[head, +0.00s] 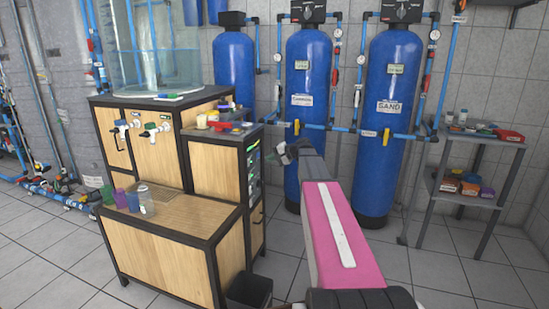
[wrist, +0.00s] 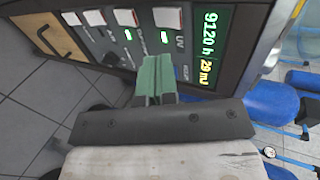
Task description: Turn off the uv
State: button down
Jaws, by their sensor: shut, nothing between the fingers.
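In the wrist view a dark control panel (wrist: 205,75) on the cabinet side fills the top. It has a row of white square switches, and the rightmost switch (wrist: 168,18) is nearest the "UV" label (wrist: 180,43). A green and yellow display (wrist: 207,50) reads 9120 h and 29 mJ. My gripper (wrist: 157,62), with green fingers, is shut and empty, its tips in front of the panel just below the UV light. Contact cannot be told. In the head view my gripper (head: 283,153) is right of the panel (head: 254,168).
A wooden cabinet (head: 220,168) with black edges carries a glass tank (head: 155,50) and small items. Blue tanks (head: 308,90) stand behind my arm. A metal shelf (head: 480,141) with boxes is at the right. A black bin (head: 248,292) stands on the floor below.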

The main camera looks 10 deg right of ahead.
aim_at(249, 158)
jog(key=x, duration=0.2)
jog(key=r+x, duration=0.1)
jog(key=x, duration=0.4)
jog(key=shift+w+a+r, duration=0.1)
jog(key=shift+w+a, duration=0.3)
jog(key=shift+a, duration=0.15)
jog(key=shift+w+a, duration=0.2)
jog(key=shift+a, duration=0.2)
jog(key=shift+r, duration=0.1)
jog(key=shift+w+a+r, duration=0.1)
jog(key=shift+w+a, duration=0.15)
jog(key=shift+a, duration=0.1)
jog(key=shift+r, duration=0.1)
jog(key=shift+r, duration=0.7)
jog(key=shift+s+d, duration=0.15)
